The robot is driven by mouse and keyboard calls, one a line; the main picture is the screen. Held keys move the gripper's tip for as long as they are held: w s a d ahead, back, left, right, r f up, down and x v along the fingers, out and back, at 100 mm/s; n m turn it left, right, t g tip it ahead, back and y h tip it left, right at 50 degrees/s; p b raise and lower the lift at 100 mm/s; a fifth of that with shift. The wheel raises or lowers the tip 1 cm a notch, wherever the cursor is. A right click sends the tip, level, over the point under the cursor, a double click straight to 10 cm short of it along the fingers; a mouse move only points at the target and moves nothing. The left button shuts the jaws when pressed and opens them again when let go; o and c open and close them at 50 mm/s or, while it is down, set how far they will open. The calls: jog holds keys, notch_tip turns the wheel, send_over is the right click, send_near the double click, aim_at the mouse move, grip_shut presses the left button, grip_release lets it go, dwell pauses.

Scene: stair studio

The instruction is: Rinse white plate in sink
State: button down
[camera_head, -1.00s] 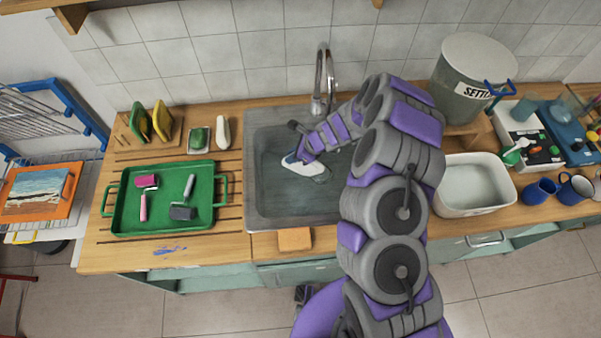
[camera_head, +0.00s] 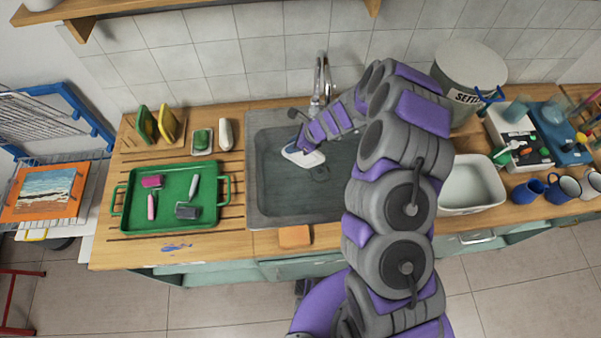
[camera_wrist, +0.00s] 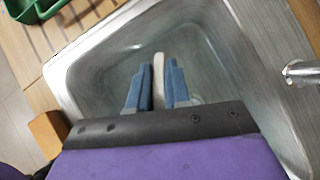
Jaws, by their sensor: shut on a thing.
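A white plate (camera_head: 300,156) is in my gripper (camera_head: 311,152), inside the grey sink (camera_head: 265,206). In the wrist view, the blue fingers of my gripper (camera_wrist: 158,72) are closed on both sides of the plate (camera_wrist: 159,82), which shows there as a narrow, pale edge. The plate is tilted, above the basin floor near the drain (camera_head: 320,173). My fingers hide part of it. The metal faucet (camera_head: 321,80) stands at the back of the sink and shows at the right in the wrist view (camera_wrist: 300,72). I cannot tell whether water is running.
A green tray (camera_head: 122,208) with paint rollers lies left of the sink. An orange-brown sponge (camera_head: 294,237) is at the front edge. A white basin (camera_head: 470,208), a grey settling bucket (camera_head: 463,75) and blue mugs (camera_head: 528,190) stand right. My arm covers the sink's right side.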

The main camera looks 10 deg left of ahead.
jog(key=shift+r+p, duration=1.85)
jog(key=shift+r, duration=0.95)
jog(key=shift+r+p, duration=1.6)
jog(key=shift+r, duration=0.4)
